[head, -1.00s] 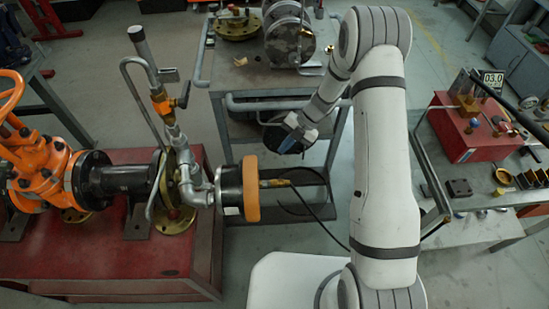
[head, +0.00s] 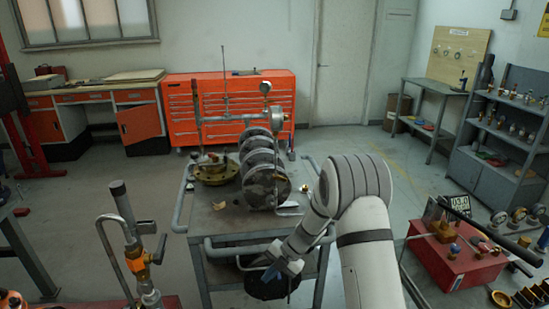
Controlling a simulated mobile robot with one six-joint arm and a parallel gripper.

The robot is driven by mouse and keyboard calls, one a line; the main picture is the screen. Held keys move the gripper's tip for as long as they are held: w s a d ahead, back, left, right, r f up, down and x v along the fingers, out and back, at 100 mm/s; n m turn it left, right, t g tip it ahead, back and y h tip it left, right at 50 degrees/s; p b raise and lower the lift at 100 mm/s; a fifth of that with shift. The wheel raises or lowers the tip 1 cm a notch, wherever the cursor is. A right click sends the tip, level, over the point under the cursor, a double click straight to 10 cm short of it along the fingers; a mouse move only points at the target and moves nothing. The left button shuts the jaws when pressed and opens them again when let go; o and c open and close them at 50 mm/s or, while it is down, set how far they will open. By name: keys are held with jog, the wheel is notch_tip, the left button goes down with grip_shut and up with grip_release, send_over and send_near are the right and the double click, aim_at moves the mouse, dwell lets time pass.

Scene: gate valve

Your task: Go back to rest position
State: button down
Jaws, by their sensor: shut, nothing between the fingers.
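My gripper (head: 270,272) is at the end of my arm, which folds down and left from a high elbow. It hangs in front of the near edge of the grey trolley (head: 235,238), low and pointing down and left. Its fingers are small and dark here; they look shut with nothing held. A dark round thing (head: 262,288) shows behind and below it, partly hidden.
Flanged discs (head: 266,180) and a brass flange (head: 213,172) stand on the trolley. Open floor lies beyond the trolley.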

jog(key=w+d+r+m+t+h, duration=0.1)
jog(key=w+d+r+m+t, duration=0.2)
jog(key=r, duration=0.4)
jog(key=w+d+r+m+t+h, duration=0.1)
jog(key=w+d+r+m+t, duration=0.15)
jog(key=r+m+t, duration=0.35)
jog(key=w+d+r+m+t+h, duration=0.2)
jog(key=d+r, duration=0.1)
jog(key=r, duration=0.5)
jog(key=s+d+r+m+h, duration=0.4)
jog(key=s+d+r+m, duration=0.3)
jog(key=s+d+m, duration=0.15)
jog(key=s+f+m+g+y, duration=0.1)
jog(key=s+m+g, duration=0.5)
jog(key=s, duration=2)
jog(key=m, duration=0.5)
jog(key=shift+s+f, duration=0.25)
jog(key=shift+f, duration=0.05)
jog(key=shift+m, duration=0.25)
